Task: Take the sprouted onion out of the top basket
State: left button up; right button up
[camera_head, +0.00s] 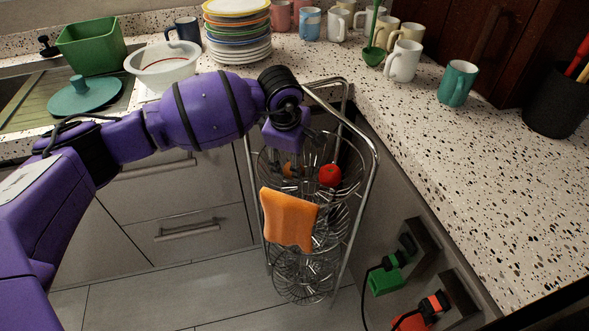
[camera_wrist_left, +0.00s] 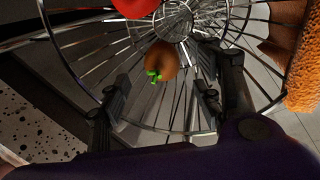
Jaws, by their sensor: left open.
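The sprouted onion (camera_wrist_left: 162,58) is brown with a short green sprout. It lies in the top wire basket (camera_head: 352,158), whose rim and wires also show in the wrist view (camera_wrist_left: 75,75). In the head view the onion (camera_head: 289,170) is mostly hidden behind my gripper. My left gripper (camera_head: 303,158) points down into the top basket from above. In the wrist view its open fingers (camera_wrist_left: 163,88) stand on either side of the onion's line, with the onion beyond the tips and apparently untouched. My right gripper is not in view.
A red tomato (camera_head: 330,176) sits in the same basket, right of the onion. An orange cloth (camera_head: 289,219) hangs over the front rim. The rack's metal frame (camera_head: 367,190) rises around the baskets. Counters with mugs (camera_head: 403,61) and stacked plates (camera_head: 238,30) stand behind.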

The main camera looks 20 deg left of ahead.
pick_arm(q)
jog(key=x, duration=0.5)
jog(key=shift+a+r, duration=0.1)
jog(key=shift+a, duration=0.2)
grip_shut()
jog(key=shift+r, duration=0.1)
jog(key=shift+w+r, duration=0.1)
jog(key=shift+r, duration=0.1)
jog(key=v, duration=0.3)
jog(key=shift+w+a+r, duration=0.1)
jog(key=shift+w+r, duration=0.1)
jog(key=s+a+r, duration=0.2)
jog(key=s+r, duration=0.7)
jog(key=s, duration=0.4)
jog(key=shift+s+a, duration=0.2)
jog(key=shift+s, duration=0.05)
